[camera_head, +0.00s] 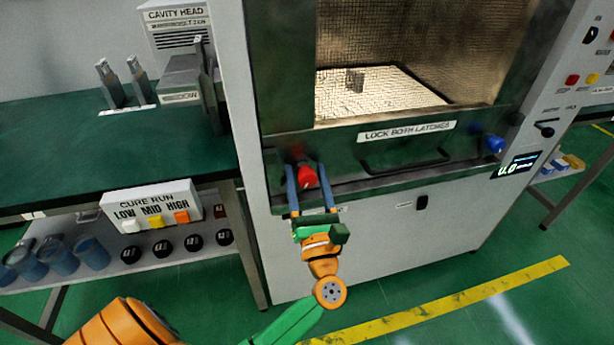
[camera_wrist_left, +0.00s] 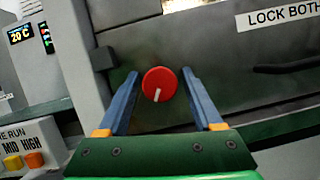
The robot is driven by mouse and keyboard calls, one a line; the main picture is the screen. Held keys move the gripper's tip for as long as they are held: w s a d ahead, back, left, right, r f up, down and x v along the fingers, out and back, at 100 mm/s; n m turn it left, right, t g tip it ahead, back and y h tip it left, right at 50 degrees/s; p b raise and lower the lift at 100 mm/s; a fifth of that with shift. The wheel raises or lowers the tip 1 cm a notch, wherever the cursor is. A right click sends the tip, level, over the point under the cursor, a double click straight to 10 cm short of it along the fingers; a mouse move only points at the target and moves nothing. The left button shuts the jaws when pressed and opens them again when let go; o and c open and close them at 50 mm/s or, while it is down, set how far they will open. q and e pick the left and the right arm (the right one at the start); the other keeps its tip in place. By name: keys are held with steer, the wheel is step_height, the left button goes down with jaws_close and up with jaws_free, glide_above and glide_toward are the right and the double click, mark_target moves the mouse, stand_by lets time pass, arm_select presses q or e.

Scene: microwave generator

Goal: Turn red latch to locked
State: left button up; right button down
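The red latch (camera_head: 307,177) is a round red knob at the lower left of the machine's dark door frame. In the left wrist view, the red latch (camera_wrist_left: 160,84) faces me, and its white mark points down. My left gripper (camera_head: 306,168) is open, with one blue finger on each side of the latch. In the left wrist view, the left gripper's fingers (camera_wrist_left: 158,74) show gaps to the knob on both sides. I cannot tell how far the fingertips reach along the knob. My right gripper is not in view.
A blue latch (camera_head: 495,144) sits at the right of the door frame. A dark handle (camera_head: 405,162) and a "LOCK BOTH LATCHES" label (camera_head: 407,131) lie between the latches. A green bench (camera_head: 60,155) stands at left, with a cure-run button box (camera_head: 155,207) near its front.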

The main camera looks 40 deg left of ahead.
mark_target(304, 182)
arm_select(q)
jaws_close()
steer(key=shift+r+m+t+h+p, duration=0.1)
steer(key=shift+m+t+h+p, duration=0.3)
steer(key=shift+m+p, duration=0.5)
steer(key=shift+r+m+t+h+p, duration=0.15)
steer(key=shift+m+h+p, duration=0.45)
steer(key=shift+m, duration=0.6)
steer(key=m+h+p, duration=0.2)
steer(key=m+p, duration=0.2)
steer(key=m, duration=0.1)
steer(key=m+h+p, duration=0.2)
steer(key=m+p, duration=0.3)
steer(key=m+h+p, duration=0.2)
steer(key=m+p, duration=0.2)
steer(key=p, duration=0.1)
steer(key=shift+s+d+m+g, duration=0.1)
steer(key=shift+m+g, duration=0.15)
steer(key=shift+m, duration=0.15)
steer(key=shift+f+m+g+p, duration=0.3)
steer(key=shift+m+p, duration=0.6)
steer(key=shift+p, duration=0.4)
steer(key=shift+r+m+p, duration=0.1)
steer(key=shift+m+p, duration=0.3)
steer(key=shift+o, duration=1.6)
jaws_free()
steer(key=v, duration=0.7)
steer(key=shift+s+r, duration=0.1)
steer(key=shift+r, duration=0.05)
